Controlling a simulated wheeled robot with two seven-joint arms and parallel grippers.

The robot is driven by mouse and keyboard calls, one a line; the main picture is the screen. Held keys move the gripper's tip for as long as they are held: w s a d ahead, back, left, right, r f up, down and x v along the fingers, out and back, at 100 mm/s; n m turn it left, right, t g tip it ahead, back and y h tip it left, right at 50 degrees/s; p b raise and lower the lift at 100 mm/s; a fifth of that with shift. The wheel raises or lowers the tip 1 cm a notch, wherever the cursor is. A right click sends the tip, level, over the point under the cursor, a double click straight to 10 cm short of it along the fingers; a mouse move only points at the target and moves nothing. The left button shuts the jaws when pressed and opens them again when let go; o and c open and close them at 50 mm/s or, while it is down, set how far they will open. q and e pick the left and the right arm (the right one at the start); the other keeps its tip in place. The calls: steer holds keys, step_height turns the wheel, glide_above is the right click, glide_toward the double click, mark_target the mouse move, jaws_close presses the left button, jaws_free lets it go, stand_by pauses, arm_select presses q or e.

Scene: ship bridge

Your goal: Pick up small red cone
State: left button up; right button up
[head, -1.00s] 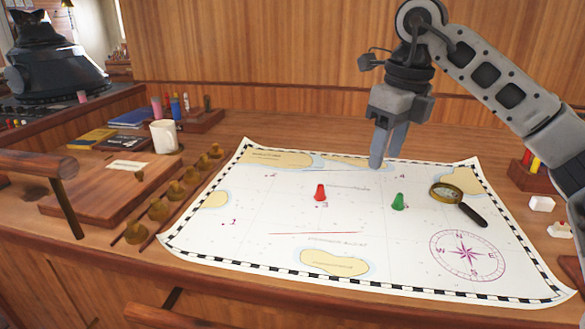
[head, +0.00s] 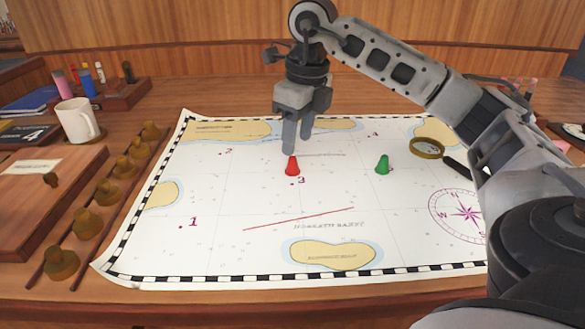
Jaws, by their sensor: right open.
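The small red cone (head: 292,167) stands upright on the chart, just above the printed number 3. My right gripper (head: 297,143) points down from the back, its fingers parted, with the tips just above and behind the cone's top. One finger partly overlaps the cone's tip in the picture, and I cannot tell whether they touch. The gripper holds nothing. My left gripper is not in the picture.
A green cone (head: 382,164) stands to the right on the chart (head: 225,205). A magnifying glass (head: 427,148) lies further right, partly behind my arm. Several brass weights (head: 88,222) line the left edge. A white mug (head: 78,121) stands back left. The front of the chart is clear.

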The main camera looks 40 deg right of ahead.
mark_target(293, 157)
steer(key=shift+w+a+f, duration=0.15)
steer(key=shift+a+f, duration=0.05)
steer(key=shift+f, duration=1.15)
steer(key=shift+w+a+f, duration=0.15)
steer(key=shift+f, duration=1.15)
jaws_close()
